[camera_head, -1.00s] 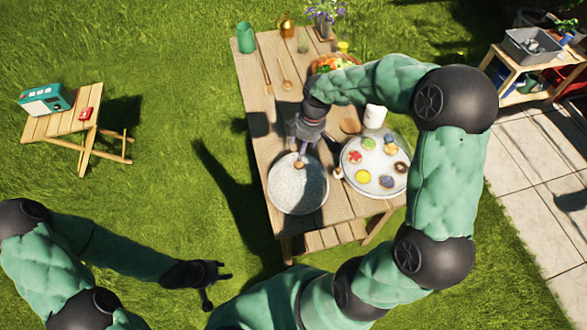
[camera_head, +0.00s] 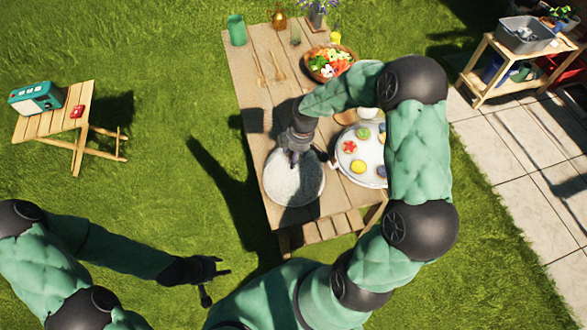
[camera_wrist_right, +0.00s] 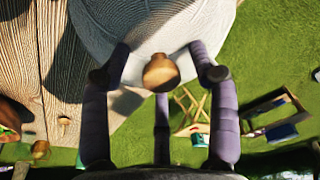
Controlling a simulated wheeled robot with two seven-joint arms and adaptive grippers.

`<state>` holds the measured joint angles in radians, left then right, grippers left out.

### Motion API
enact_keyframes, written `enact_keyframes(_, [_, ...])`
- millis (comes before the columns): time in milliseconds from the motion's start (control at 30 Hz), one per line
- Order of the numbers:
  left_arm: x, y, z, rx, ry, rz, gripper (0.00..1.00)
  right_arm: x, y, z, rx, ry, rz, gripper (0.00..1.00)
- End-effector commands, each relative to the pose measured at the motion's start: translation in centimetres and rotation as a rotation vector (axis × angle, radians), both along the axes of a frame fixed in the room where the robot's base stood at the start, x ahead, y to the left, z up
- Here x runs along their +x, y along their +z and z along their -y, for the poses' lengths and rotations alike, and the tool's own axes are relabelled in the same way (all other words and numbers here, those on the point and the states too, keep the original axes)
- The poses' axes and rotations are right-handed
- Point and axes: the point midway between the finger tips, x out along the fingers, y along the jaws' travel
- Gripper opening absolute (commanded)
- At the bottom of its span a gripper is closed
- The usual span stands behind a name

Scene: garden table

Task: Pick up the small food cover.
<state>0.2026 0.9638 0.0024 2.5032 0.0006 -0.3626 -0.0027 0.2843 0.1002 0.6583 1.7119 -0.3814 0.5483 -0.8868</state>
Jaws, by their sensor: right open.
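The small food cover (camera_head: 284,190) is a pale mesh dome on the near left part of the wooden table. In the right wrist view the cover (camera_wrist_right: 190,22) shows with its round wooden knob (camera_wrist_right: 160,73). My right gripper (camera_head: 294,155) is over the top of the cover in the head view, hiding the knob there. In the wrist view the right gripper (camera_wrist_right: 162,65) is open, with its fingers spread around the knob and gaps on both sides. My left gripper (camera_head: 218,280) is open and empty over the grass at lower left.
A round white tray (camera_head: 346,172) with several colourful foods stands close right of the cover, partly behind my right arm. A vegetable bowl (camera_head: 330,64), a green pitcher (camera_head: 237,31) and wooden spoons are farther back. A side table (camera_head: 52,122) holds a radio.

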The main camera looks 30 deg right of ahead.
Motion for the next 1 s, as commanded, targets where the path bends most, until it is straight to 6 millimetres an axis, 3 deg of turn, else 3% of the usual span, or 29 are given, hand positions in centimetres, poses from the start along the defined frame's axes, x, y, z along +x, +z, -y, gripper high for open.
enact_keyframes(133, [0.0, 0.0, 0.0, 0.0, 0.0, 0.0, 0.4, 0.0, 0.1, 0.0, 0.0, -0.001, 0.001, 0.61])
enact_keyframes(167, [0.0, 0.0, 0.0, 0.0, 0.0, 0.0, 0.4, 0.0, 0.1, 0.0, 0.0, -0.001, 0.001, 0.55])
enact_keyframes(367, [0.0, 0.0, 0.0, 0.0, 0.0, 0.0, 0.4, 0.0, 0.1, 0.0, -0.001, 0.0, 0.001, 0.0])
enact_keyframes(767, [0.0, 0.1, 0.0, 0.0, 0.0, 0.0, 0.4, 0.0, 0.4, 0.0, 0.0, 0.0, 0.001, 0.0])
enact_keyframes(1000, [0.0, 0.4, 0.0, 0.0, 0.0, 0.0, 0.4, 0.2, 2.8, 0.0, -0.001, -0.002, 0.006, 0.0])
